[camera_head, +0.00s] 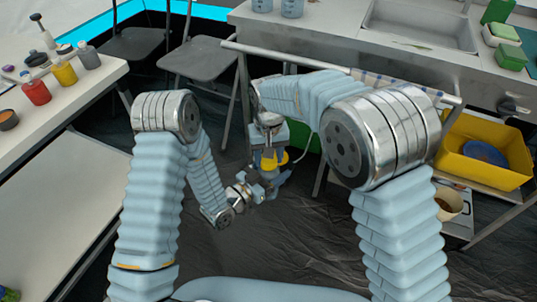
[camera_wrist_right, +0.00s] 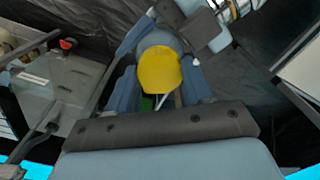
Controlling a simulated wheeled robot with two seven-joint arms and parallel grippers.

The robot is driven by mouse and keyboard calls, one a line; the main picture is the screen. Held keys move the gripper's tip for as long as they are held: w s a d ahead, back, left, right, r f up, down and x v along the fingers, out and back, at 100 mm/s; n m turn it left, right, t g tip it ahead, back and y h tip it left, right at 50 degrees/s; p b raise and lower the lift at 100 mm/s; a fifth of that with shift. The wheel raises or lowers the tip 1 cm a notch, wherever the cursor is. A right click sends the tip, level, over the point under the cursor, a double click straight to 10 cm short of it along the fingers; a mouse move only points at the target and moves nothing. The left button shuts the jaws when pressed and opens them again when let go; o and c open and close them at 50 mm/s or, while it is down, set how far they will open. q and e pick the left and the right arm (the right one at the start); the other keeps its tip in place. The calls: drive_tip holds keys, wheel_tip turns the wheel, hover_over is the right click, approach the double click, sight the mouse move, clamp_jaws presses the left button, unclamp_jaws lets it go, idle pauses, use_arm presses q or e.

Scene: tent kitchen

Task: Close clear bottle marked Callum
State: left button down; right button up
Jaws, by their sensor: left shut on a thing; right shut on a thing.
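A yellow round lid (camera_wrist_right: 160,70) lies between the fingers of my right gripper (camera_wrist_right: 163,85), which is shut on it. In the head view the lid (camera_head: 269,163) shows below the right gripper (camera_head: 271,152). A grey-blue rounded bottle part (camera_wrist_right: 158,41) shows just beyond the lid in the right wrist view. My left gripper (camera_head: 262,180) comes in from the left, just under the right one, shut on the bottle, which is mostly hidden by the grippers. I cannot tell whether lid and bottle touch. No name marking can be read.
A steel sink counter (camera_head: 330,35) stands behind, with a yellow crate (camera_head: 480,160) below right. Folding chairs (camera_head: 200,60) stand behind. Both grippers are over open dark floor.

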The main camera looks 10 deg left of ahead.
drive_tip(key=m, duration=0.9)
drive_tip(key=shift+m, duration=0.4)
drive_tip(key=o, duration=1.2)
drive_tip(key=shift+c, duration=0.2)
drive_tip(key=shift+r, duration=2.25)
drive_tip(key=shift+c, duration=0.3)
